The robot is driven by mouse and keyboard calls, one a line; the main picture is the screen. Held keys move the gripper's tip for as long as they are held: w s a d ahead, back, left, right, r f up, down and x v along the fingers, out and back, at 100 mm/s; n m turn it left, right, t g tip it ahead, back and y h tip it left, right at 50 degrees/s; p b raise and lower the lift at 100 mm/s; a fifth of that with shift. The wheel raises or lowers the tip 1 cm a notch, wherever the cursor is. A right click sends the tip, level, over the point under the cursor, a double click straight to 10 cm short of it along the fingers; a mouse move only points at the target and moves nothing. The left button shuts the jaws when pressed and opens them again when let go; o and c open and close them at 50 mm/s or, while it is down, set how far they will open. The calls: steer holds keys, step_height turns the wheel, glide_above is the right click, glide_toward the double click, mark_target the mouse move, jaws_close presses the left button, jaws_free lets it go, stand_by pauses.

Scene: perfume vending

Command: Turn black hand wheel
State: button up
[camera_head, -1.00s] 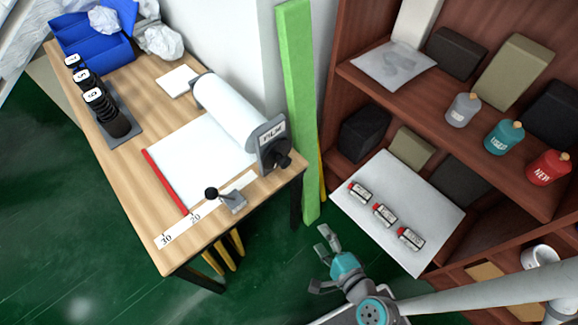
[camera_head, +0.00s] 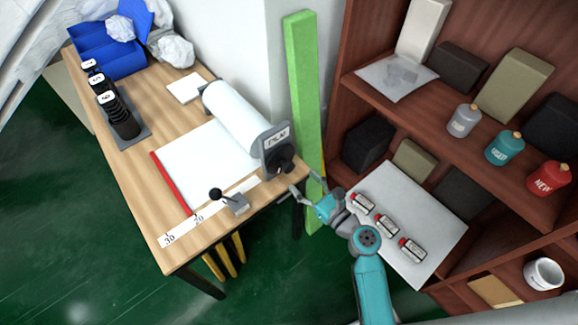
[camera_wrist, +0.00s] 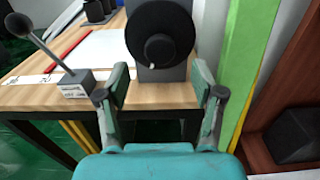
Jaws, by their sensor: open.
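The black hand wheel (camera_head: 281,160) sits on the end plate of the paper roll holder, at the table's right corner. In the wrist view the wheel (camera_wrist: 160,38) is a round black disc with a knob at its centre and a small white mark low on it. My gripper (camera_head: 303,186) is just in front of the wheel and below it, apart from it. In the wrist view my gripper (camera_wrist: 160,98) has its two fingers spread, with nothing between them. The wheel lies beyond the fingertips and above them.
A lever with a black ball (camera_head: 231,202) stands on the table left of the wheel. A green post (camera_head: 304,110) rises close on the right. Green floor is free in front.

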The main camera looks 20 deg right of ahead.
mark_target(290, 168)
steer(key=x, duration=0.7)
steer(key=shift+w, duration=0.2)
steer(key=c, duration=1.1)
